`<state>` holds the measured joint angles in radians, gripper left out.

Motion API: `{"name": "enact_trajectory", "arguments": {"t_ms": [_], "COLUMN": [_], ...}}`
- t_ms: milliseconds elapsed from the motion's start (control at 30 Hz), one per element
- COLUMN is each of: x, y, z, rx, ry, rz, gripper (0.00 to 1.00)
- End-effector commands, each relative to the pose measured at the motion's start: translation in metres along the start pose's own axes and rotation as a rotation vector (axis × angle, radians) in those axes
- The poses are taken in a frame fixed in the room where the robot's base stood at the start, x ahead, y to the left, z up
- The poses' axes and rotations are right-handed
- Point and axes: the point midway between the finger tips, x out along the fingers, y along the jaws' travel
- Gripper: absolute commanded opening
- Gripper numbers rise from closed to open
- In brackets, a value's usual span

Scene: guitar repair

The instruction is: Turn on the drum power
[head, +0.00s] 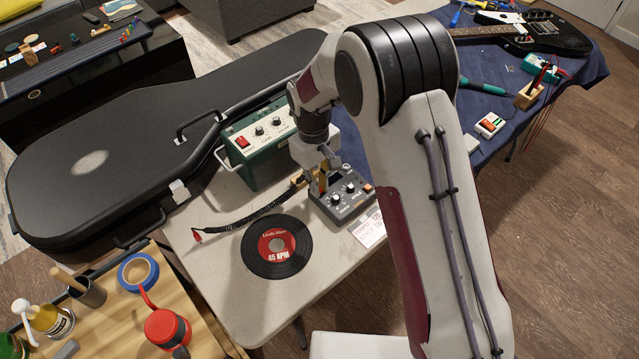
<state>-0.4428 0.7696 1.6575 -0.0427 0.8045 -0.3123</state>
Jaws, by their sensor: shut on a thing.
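A small dark grey box (345,212) with several knobs and an orange-red button (367,188) sits on the light table; it looks like the drum unit. My gripper (322,184) points down at the box's left rear part. It is shut on a small yellow-brown thing with a bit of red, which the fingers mostly hide. I cannot tell whether this thing is part of the box or a plug. A black coiled cable (262,213) runs from a red plug (197,236) at the left to beside my gripper.
A green amplifier (262,165) with a red switch stands behind the box. A record (277,247) and a paper card (369,231) lie in front. A guitar case (140,130) is at the left, and a guitar (535,36) lies on the blue-covered table at the right.

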Motion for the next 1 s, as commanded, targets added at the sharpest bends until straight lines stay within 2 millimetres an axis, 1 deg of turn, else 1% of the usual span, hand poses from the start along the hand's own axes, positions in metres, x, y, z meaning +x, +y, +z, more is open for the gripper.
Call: {"name": "enact_trajectory", "arguments": {"t_ms": [367,400,467,1000], "x": [-0.0003,-0.0003,-0.0004,-0.0003], "y": [-0.0001,-0.0001,-0.0001,0.0001], "z": [-0.0006,-0.0006,-0.0005,-0.0003], "rx": [0.001,0.000,0.001,0.001], "ry": [-0.015,-0.015,-0.015,-0.013], "rz": [0.001,0.001,0.001,0.001], "gripper": [0.00,0.13,0.28,0.28]}}
